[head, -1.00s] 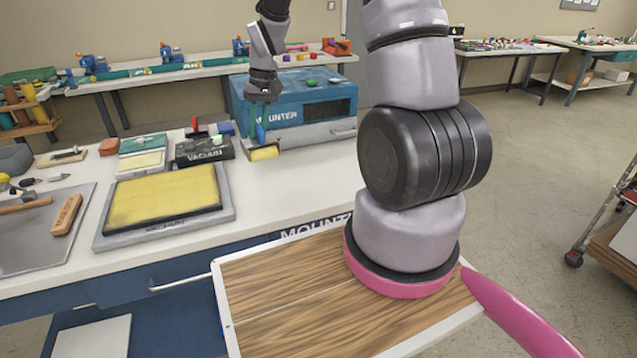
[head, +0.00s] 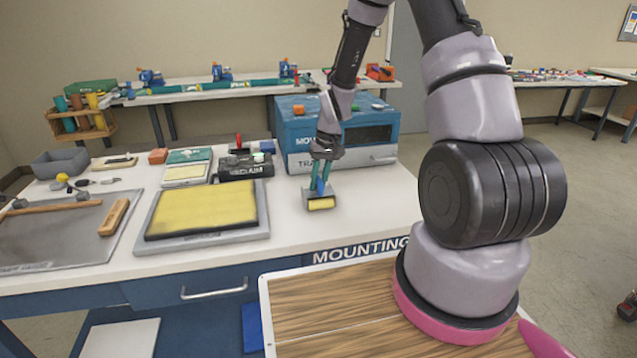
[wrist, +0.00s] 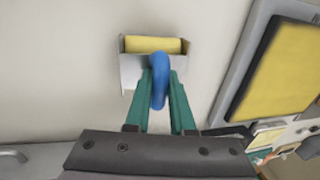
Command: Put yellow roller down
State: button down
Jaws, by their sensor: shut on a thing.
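The yellow roller (head: 321,204) is a short yellow cylinder with a grey metal piece beside it and a blue handle. It is over the white bench top (head: 372,207), in front of the blue machine. My gripper (head: 320,186) points down, with its teal fingers shut on the blue handle. In the wrist view the yellow roller (wrist: 152,45) lies across the picture beyond the fingertips, and the blue handle (wrist: 159,85) is between the fingers of my gripper (wrist: 160,78). I cannot tell whether the roller touches the bench.
A yellow pad in a grey tray (head: 160,242) lies left of the roller. A black box marked RECLAIM (head: 240,167) and the blue machine (head: 340,125) stand behind. A grey mat with tools (head: 60,240) is at far left. White bench around the roller is bare.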

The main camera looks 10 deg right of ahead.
jog(key=c, duration=0.8)
grip_release()
jog(key=shift+f, duration=0.1)
jog(key=shift+o, duration=0.2)
notch_tip(320, 180, up, 12)
jog(key=d, duration=0.2)
notch_tip(320, 180, up, 11)
jog(key=t, duration=0.2)
send_over(326, 191)
jog(key=s+d, duration=0.1)
jog(key=s, duration=0.2)
jog(key=s+d+r+m+t, duration=0.2)
jog(key=s+r+m+t, duration=0.2)
jog(key=s+r, duration=1.2)
jog(key=s+t, duration=0.1)
jog(key=s, duration=0.2)
jog(key=shift+d, duration=0.25)
